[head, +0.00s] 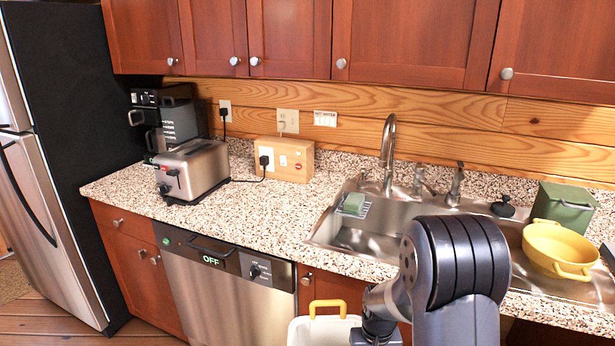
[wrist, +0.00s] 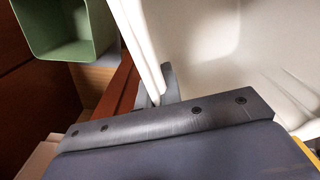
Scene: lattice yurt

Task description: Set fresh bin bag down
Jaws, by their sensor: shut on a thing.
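The fresh bin bag (head: 322,331) shows at the bottom of the head view as a white, open-topped shape with a yellow loop on its upper edge. In the wrist view its pale wall and inside (wrist: 215,55) fill the upper right, with a bit of yellow at the lower right edge. My gripper (wrist: 158,92) is shut on the thin white edge of the bag, with grey fingertips on it. The bag's lower part is out of view, and my arm hides the fingertips in the head view.
A green open-topped container (wrist: 66,52) stands at the upper left of the wrist view. The counter (head: 255,225) holds a toaster (head: 192,170), wooden box (head: 285,160), and a sink (head: 385,240) with a yellow colander (head: 556,247). A dishwasher (head: 228,285) is below.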

